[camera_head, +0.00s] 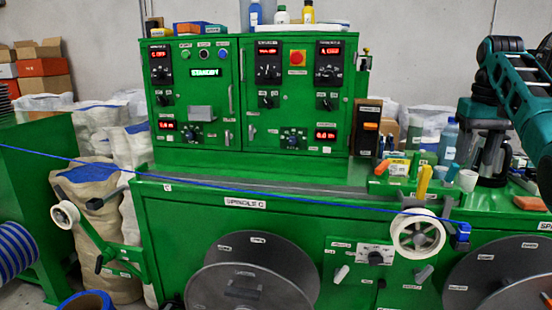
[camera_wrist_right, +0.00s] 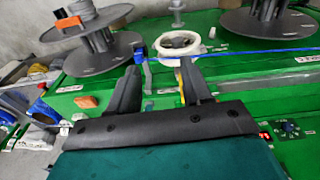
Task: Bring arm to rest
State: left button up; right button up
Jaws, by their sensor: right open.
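My right arm (camera_head: 522,105) comes in at the upper right. Its right gripper (camera_head: 480,170) points down above the machine's right-hand counter. In the right wrist view the two black fingers (camera_wrist_right: 161,66) are spread apart with nothing held between them. The blue cable (camera_head: 300,192) runs taut across the machine front, over the white pulley (camera_head: 418,234) to a blue clip (camera_head: 463,236). In the wrist view the pulley (camera_wrist_right: 180,43) and cable (camera_wrist_right: 250,52) appear beyond the fingertips. My left gripper is not in view.
The green control cabinet (camera_head: 210,125) stands behind the counter. Bottles, a white cup (camera_head: 467,180) and small items crowd the counter around the right gripper. Large grey reels (camera_head: 250,270) are on the front. Another white pulley (camera_head: 65,214) is at left.

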jog(key=w+a+f, duration=0.1)
jog(key=w+f, duration=0.1)
jog(key=f, duration=0.5)
jog(key=w+a+f+n+t+h, duration=0.1)
jog(key=w+a+f, duration=0.1)
jog(key=f, duration=0.6)
jog(key=w+a+f+n+t+h, duration=0.1)
jog(key=w+f, duration=0.1)
jog(key=f, duration=0.6)
jog(key=shift+w+a, duration=0.15)
jog(key=shift+a, duration=0.1)
jog(key=s+a+f+n+t, duration=0.1)
jog(key=s+a+f, duration=0.25)
jog(key=f, duration=0.35)
jog(key=s+a+f+n+t+y, duration=0.1)
jog(key=s+a+f+t, duration=0.2)
jog(key=f, duration=0.4)
jog(key=s+a+f+n, duration=0.1)
jog(key=s+a+f, duration=0.25)
jog(key=f, duration=0.35)
jog(key=s+a+t+y, duration=0.1)
jog(key=s+a, duration=0.4)
jog(key=s, duration=0.6)
jog(key=s+a+t+y, duration=0.2)
jog(key=s+a, duration=0.4)
jog(key=s, duration=0.6)
jog(key=shift+s+a+f+t+y, duration=0.2)
jog(key=shift+s+t+y, duration=0.1)
jog(key=shift+t, duration=0.1)
jog(key=shift+d, duration=0.1)
